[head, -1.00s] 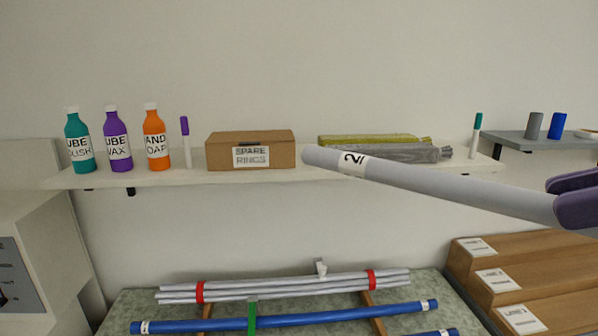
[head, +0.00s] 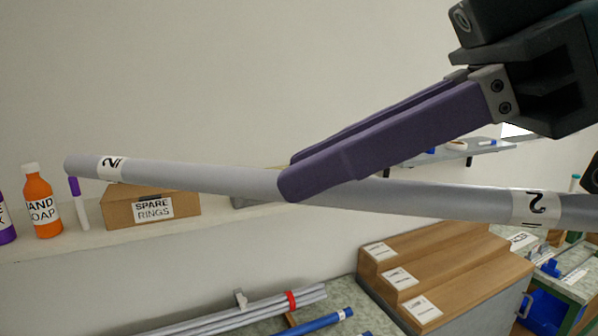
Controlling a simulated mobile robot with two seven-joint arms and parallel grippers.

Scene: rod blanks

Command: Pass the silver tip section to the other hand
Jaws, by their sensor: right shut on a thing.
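The silver tip section (head: 225,179) is a long grey rod with white number labels near both visible ends. It spans most of the head view, tilted slightly down to the right, and runs out of the frame at the right edge. My right gripper (head: 290,185) has purple fingers shut on the rod near its middle and holds it up in the air. The fingers hide a short stretch of the rod. My left gripper is not in view.
A wall shelf (head: 100,237) behind the rod bears an orange bottle (head: 41,205), a purple-capped marker (head: 78,203) and a spare rings box (head: 165,212). Below are bundled grey rods (head: 255,312), a blue rod (head: 320,322) and a stepped wooden block (head: 440,262).

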